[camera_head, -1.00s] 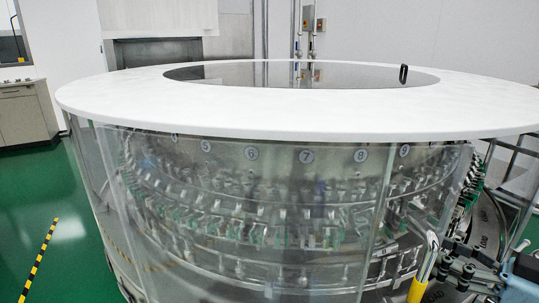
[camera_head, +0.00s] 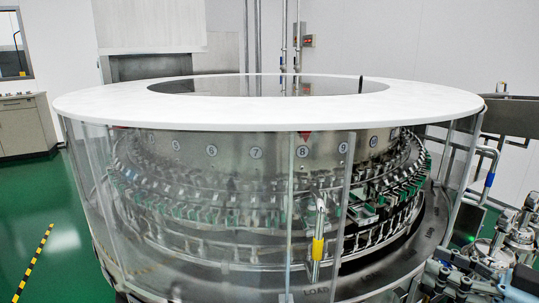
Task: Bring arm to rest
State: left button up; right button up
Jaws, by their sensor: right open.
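My right gripper (camera_head: 440,272) shows at the lower right edge of the view, partly cut off by the bottom of the picture. Its jaws are open and it holds nothing. It is to the right of the door handle (camera_head: 318,249), a metal bar with a yellow grip, with a gap between them. The handle stands upright on the clear panel at the front of the rotary washer. The washer has a broad white ring top (camera_head: 200,112) and clear curved walls. My left gripper is out of view.
Inside the clear walls, a numbered drum (camera_head: 225,152) carries rings of clamps. Metal pipes and fittings (camera_head: 510,235) stand close at the right. Green floor (camera_head: 40,215) with a yellow-black stripe (camera_head: 36,262) is open at the left. A cabinet (camera_head: 24,128) stands behind.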

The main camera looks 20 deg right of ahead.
jog(key=d+f+m+h+b, duration=0.25)
jog(key=f+m+h, duration=0.3)
jog(key=f, duration=1.15)
jog(key=s+a+f+g+h+b, duration=0.1)
jog(key=s+f+g, duration=0.2)
jog(key=f, duration=0.6)
jog(key=s+a+f+g+h, duration=0.2)
jog(key=s+f+g, duration=0.1)
jog(key=f, duration=0.5)
jog(key=s+a+f+g+y+b, duration=0.1)
jog(key=s+a+f+g, duration=0.25)
jog(key=s+f, duration=0.3)
jog(key=s+a+f+g, duration=0.2)
jog(key=s+a+f, duration=0.3)
jog(key=s+f, duration=0.15)
jog(key=s+a+f+n+g, duration=0.1)
jog(key=s+a+f+g, duration=0.1)
jog(key=s, duration=0.9)
jog(key=shift+s+a+f+n+g, duration=0.15)
jog(key=shift+f+n+g, duration=0.2)
jog(key=shift+f+g, duration=0.65)
jog(key=shift+r, duration=0.1)
